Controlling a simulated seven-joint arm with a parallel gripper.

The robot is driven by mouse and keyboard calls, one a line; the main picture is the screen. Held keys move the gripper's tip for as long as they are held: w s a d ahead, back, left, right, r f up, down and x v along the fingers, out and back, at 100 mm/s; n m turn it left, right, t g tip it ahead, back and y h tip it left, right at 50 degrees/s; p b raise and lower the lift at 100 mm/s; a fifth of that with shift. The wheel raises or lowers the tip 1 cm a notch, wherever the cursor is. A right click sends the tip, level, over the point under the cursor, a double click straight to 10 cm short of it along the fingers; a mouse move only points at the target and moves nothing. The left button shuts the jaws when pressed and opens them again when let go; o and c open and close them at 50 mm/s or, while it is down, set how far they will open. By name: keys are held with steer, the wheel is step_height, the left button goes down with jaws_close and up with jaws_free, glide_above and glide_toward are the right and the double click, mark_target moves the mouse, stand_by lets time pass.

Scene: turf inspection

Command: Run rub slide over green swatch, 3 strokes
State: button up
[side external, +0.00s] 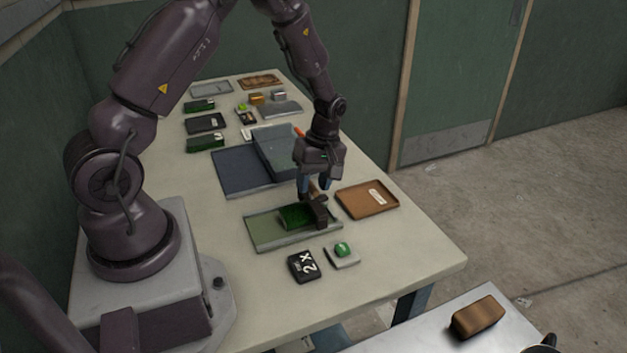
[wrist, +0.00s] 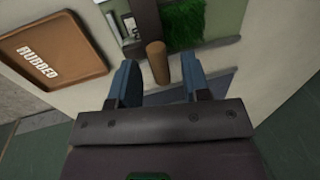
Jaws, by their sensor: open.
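The green swatch (side external: 297,216) lies on a flat grey-green tray (side external: 270,237) at the front of the table. The rub slide, a dark block (side external: 320,212) with an upright wooden handle, stands at the swatch's right end. In the wrist view the swatch (wrist: 194,24) is grassy, next to the dark block (wrist: 146,18), and the round wooden handle (wrist: 158,64) shows between my fingers. My gripper (wrist: 159,76) is open, its blue fingers on either side of the handle with gaps. In the side view my gripper (side external: 315,186) points down above the slide.
A brown tray (side external: 354,205), labelled RUBBED in the wrist view, sits right of the slide. In front are a black "2X" card (side external: 302,266) and a green button (side external: 343,249) on a grey base. Blue-grey panels (side external: 240,170) lie behind. The table's front right is clear.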

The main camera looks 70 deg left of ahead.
jaws_close()
steer(key=s, duration=1.2)
steer(key=shift+s, duration=0.4)
steer(key=shift+c, duration=0.6)
jaws_free()
steer(key=shift+o, duration=0.6)
steer(key=shift+w, duration=0.1)
step_height(320, 180, up, 13)
steer(key=w, duration=0.2)
steer(key=shift+w+f, duration=0.15)
steer(key=shift+w, duration=0.1)
